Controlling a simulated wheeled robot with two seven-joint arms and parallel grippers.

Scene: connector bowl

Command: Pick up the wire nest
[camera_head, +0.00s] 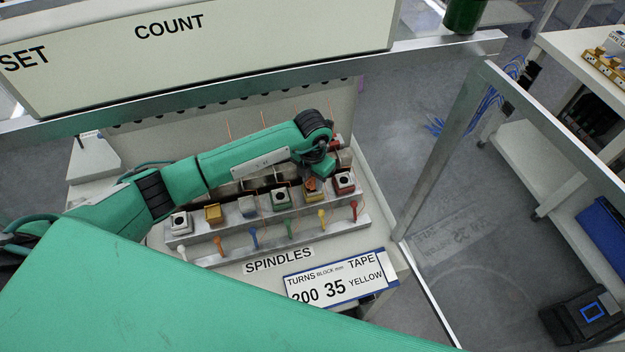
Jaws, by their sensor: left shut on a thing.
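My left arm reaches in from the left over a rack of spindles. I cannot tell whether this is the wire nest. The gripper is well apart from it. My right gripper is not in view.
The spindle rack (300,240) carries several coloured blocks and pegs on a white table. A sign reading 200 35 YELLOW (340,278) stands in front. A metal frame post (440,150) rises at the right. A white board marked COUNT (200,50) spans the top.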

